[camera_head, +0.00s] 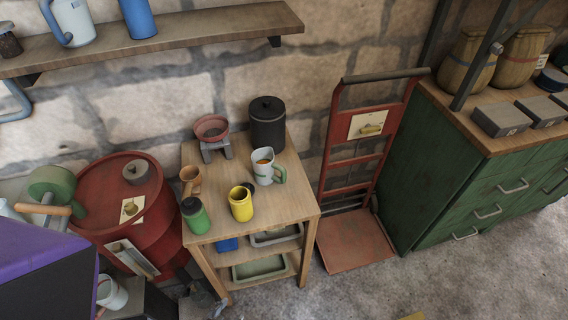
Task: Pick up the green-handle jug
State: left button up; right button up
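The green-handle jug (264,167) is a pale grey-white jug with an orange-brown patch inside its mouth. It stands upright on the light wooden table (286,203), toward the back right, with its green handle on the right side. Neither of my grippers is in view.
Around the jug stand a black lidded canister (267,123), a yellow cup (241,203), a green bottle (196,216), a wooden cup (190,180) and a red bowl on a stand (212,130). A red hand truck (356,165) is right of the table; a red drum (118,195) is left.

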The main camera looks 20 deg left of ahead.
aim_at(263, 159)
jog(key=i+l+u, duration=0.3)
jog(key=l, duration=0.7)
jog(key=l+u, duration=0.3)
jog(key=l, duration=0.65)
